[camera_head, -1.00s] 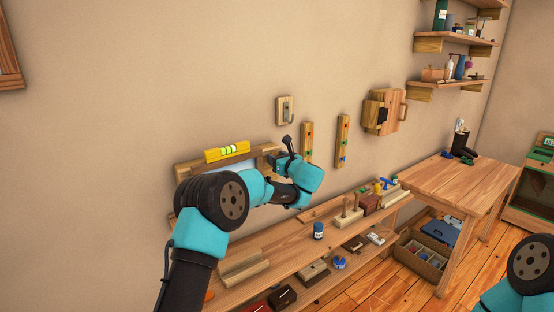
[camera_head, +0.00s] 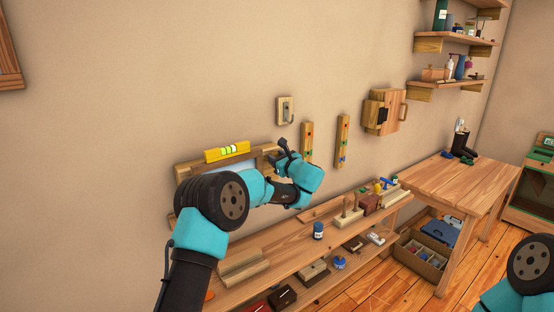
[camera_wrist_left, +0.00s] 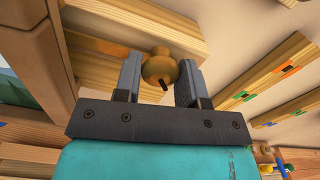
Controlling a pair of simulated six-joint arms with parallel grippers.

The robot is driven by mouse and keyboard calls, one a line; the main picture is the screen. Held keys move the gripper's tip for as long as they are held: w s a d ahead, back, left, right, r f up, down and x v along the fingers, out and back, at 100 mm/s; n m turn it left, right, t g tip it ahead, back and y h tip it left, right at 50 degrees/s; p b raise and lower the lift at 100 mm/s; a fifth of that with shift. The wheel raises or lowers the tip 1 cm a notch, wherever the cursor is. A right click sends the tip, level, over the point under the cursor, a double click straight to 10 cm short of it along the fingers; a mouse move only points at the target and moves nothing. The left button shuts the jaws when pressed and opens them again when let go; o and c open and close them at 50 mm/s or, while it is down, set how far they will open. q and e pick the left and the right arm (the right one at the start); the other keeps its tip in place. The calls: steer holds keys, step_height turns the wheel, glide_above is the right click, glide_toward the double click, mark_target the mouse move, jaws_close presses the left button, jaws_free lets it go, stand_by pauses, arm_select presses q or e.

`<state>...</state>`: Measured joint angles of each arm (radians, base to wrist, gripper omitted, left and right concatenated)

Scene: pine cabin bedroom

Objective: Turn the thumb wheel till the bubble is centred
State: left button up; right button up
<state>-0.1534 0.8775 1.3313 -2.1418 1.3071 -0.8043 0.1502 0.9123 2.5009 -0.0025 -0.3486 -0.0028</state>
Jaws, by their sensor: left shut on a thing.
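A yellow spirit level (camera_head: 227,151) with a green vial sits on top of a wooden frame (camera_head: 185,170) on the wall. The bubble is too small in the head view to judge its exact place. My left gripper (camera_wrist_left: 159,66) is shut on the brass-coloured thumb wheel (camera_wrist_left: 160,70), with one finger on each side of it. A dark mark shows on the wheel's face. In the head view my left gripper (camera_head: 279,156) is at the frame's right end, and the wheel is hidden there. My right gripper is out of view.
Two wooden strips with coloured marks (camera_head: 343,141) and a hook plate (camera_head: 285,110) are on the wall right of the frame. A long bench (camera_head: 275,252) with blocks and a blue jar (camera_head: 318,230) runs below. A wooden table (camera_head: 465,187) stands at the right.

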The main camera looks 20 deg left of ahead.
arm_select(q)
steer(key=n, duration=2.1)
steer(key=shift+r, duration=0.15)
steer(key=shift+n, duration=0.3)
steer(key=o, duration=0.9)
steer(key=shift+c, duration=0.2)
steer(key=v, duration=1.7)
steer(key=shift+d, duration=0.25)
